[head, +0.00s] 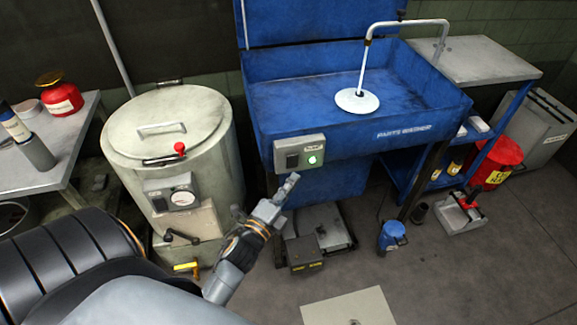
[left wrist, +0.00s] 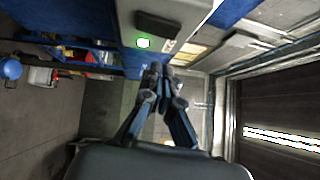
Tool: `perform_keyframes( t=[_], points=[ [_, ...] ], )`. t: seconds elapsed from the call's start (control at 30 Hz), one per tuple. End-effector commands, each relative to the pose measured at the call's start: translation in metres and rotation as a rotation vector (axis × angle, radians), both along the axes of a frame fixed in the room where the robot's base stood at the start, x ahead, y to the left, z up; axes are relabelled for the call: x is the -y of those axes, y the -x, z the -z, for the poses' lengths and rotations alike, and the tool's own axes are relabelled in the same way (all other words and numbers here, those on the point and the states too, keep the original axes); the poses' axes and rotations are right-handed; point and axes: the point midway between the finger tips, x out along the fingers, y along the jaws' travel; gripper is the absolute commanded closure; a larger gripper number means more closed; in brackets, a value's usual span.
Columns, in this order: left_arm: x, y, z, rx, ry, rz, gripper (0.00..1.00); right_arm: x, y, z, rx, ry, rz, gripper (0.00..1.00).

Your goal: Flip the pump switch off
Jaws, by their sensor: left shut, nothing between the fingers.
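The pump switch box (head: 300,153) is a pale box on the front left of the blue parts washer (head: 360,150). It has a dark rocker switch (head: 292,159) on its left and a lit green lamp (head: 312,159) on its right. My left gripper (head: 291,180) is shut and empty, just below the box in the head view, apparently apart from it. In the left wrist view the gripper (left wrist: 160,78) points toward the box's side, with the green lamp (left wrist: 143,43) glowing and the dark switch (left wrist: 158,27) beside it. My right gripper is not in view.
A grey drum (head: 165,125) with a gauge stands left of the washer. A grey box (head: 318,237) lies on the floor below it. A red bin (head: 497,162) and a blue can (head: 391,236) stand to the right. The floor in front is mostly clear.

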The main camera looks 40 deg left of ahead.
Motion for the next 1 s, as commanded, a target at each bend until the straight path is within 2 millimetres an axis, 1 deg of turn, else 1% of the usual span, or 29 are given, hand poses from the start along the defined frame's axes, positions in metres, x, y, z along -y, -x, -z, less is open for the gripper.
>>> perform_keyframes(
  t=[0.03, 0.1, 0.3, 1.0],
  points=[
    [-0.001, -0.011, -0.004, 0.003, -0.001, 0.001, 1.00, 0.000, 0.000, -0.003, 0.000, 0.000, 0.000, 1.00],
    [-0.012, -0.017, -0.005, 0.001, -0.004, 0.001, 1.00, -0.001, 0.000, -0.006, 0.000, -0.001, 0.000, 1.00],
    [-0.028, -0.029, -0.006, 0.000, -0.001, 0.000, 1.00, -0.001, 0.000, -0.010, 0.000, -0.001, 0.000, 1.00],
    [-0.036, -0.035, -0.008, 0.000, 0.001, -0.001, 1.00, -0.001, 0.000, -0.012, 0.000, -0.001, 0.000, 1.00]
  ],
)
